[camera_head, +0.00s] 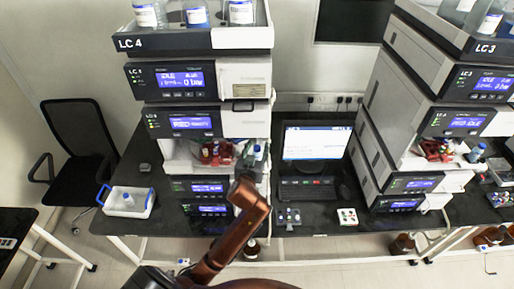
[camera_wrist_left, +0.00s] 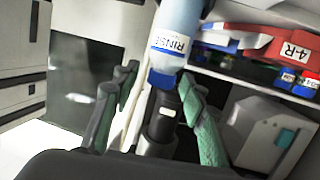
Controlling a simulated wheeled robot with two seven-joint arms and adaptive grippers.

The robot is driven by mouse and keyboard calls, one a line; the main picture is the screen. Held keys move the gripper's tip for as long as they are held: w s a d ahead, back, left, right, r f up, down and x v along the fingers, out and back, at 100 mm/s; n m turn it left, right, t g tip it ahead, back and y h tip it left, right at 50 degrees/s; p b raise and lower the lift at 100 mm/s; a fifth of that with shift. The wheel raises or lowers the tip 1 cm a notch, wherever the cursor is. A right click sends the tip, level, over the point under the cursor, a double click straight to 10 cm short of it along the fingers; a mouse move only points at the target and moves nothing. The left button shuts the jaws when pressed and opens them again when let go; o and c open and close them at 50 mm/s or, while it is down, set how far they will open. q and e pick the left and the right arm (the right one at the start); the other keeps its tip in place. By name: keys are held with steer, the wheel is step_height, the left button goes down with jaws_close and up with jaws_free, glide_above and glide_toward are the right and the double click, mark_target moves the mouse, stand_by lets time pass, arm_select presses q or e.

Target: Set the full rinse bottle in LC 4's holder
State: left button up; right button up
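A pale bottle labelled RINSE (camera_wrist_left: 178,40), with a blue end, shows in the left wrist view, beyond my left gripper (camera_wrist_left: 160,80). The gripper's green fingers stand apart on either side of a dark cylindrical part; I see a gap at the left finger and no clear grip on the bottle. In the head view my left arm reaches up to the right side of the LC 4 stack (camera_head: 137,43), where a small bottle (camera_head: 258,152) shows. Its seating in the holder is hard to see. Its fill level is unclear. My right gripper is out of view.
A monitor (camera_head: 316,142) and keyboard (camera_head: 307,188) stand to the right. In the wrist view, a red bin marked 4-R (camera_wrist_left: 298,45) is close on the right.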

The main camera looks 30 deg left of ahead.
arm_select(q)
steer(key=v, duration=1.2)
steer(key=s+a+f+m+g+h, duration=0.1)
steer(key=s+f+g, duration=0.3)
steer(key=f, duration=0.5)
steer(key=s+a+f+m+g+h, duration=0.1)
steer(key=s+a+f, duration=0.1)
steer(key=s+f, duration=0.55)
steer(key=s+d+f+m+g+h, duration=0.15)
steer(key=s+f+g, duration=0.45)
steer(key=s+f, duration=0.85)
step_height(320, 180, down, 35)
steer(key=d+m+g+h+b, duration=0.1)
steer(key=h+b, duration=0.1)
steer(key=b, duration=0.5)
steer(key=s+f+b, duration=0.4)
steer(key=s+f, duration=0.6)
steer(key=f, duration=0.3)
steer(key=s+f+g+b, duration=0.1)
steer(key=s+f+b, duration=0.2)
steer(key=s+f, duration=0.8)
step_height(320, 180, down, 3)
steer(key=shift+d+r+m+g+b, duration=0.1)
steer(key=shift+d+m+g+b, duration=0.05)
steer(key=shift+m+g+b, duration=0.25)
